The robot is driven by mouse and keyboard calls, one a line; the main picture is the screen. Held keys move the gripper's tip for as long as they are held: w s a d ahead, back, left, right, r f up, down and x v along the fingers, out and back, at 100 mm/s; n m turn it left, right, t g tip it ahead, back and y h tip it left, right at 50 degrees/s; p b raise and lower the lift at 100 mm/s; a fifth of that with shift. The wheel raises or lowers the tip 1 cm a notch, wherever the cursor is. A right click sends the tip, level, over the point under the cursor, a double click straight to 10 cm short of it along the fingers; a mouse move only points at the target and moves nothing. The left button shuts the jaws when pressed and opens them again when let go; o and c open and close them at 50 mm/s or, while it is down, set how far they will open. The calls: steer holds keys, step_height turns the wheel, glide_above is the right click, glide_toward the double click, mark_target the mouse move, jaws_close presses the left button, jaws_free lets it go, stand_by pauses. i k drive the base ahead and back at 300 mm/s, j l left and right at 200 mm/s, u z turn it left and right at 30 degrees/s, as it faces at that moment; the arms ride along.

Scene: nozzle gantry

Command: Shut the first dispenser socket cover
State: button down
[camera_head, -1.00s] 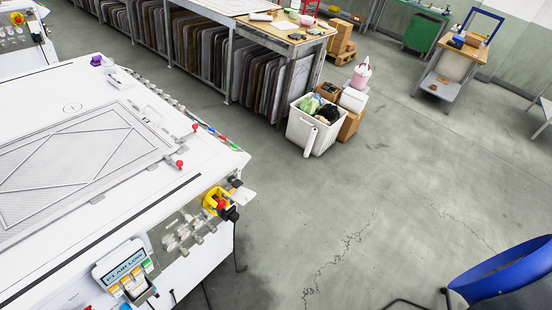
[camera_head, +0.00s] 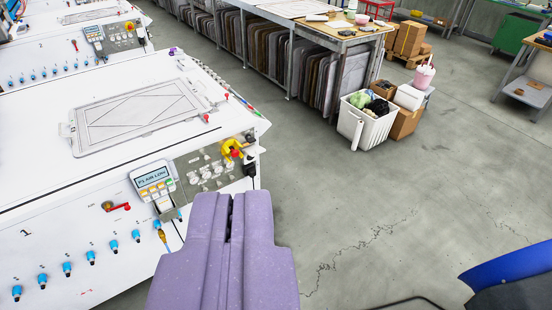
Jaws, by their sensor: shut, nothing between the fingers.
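My gripper (camera_head: 232,205) is purple and shut, with nothing between its fingers. It rises from the bottom middle of the view, in front of the near white dispenser machine (camera_head: 45,255). A yellow and red switch (camera_head: 232,149) sits at the right end of that machine's front. Beside it is a black socket fitting (camera_head: 250,162) with a cable hanging below. The socket cover is too small to make out, and I cannot tell how far open it stands. My gripper shows below this fitting in the picture; I see no contact.
A control box with a display (camera_head: 153,181) hangs on the machine front, left of my gripper. Several blue fittings (camera_head: 91,257) line the front. A white crate (camera_head: 367,122) stands beyond. A blue object (camera_head: 510,275) is at lower right. The floor between is clear.

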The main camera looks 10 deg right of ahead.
mark_target(256, 150)
steer(key=i+l, duration=0.1)
steer(key=i, duration=0.45)
steer(key=i+l+u, duration=0.15)
steer(key=i, duration=0.35)
steer(key=i+l, duration=0.1)
steer(key=i, duration=0.45)
steer(key=i+l+u, duration=0.1)
steer(key=i, duration=0.4)
steer(key=i+l+u, duration=0.1)
steer(key=i+l, duration=0.15)
steer(key=i, duration=0.3)
steer(key=i+l, duration=0.25)
steer(key=i, duration=0.25)
steer(key=j+u, duration=0.05)
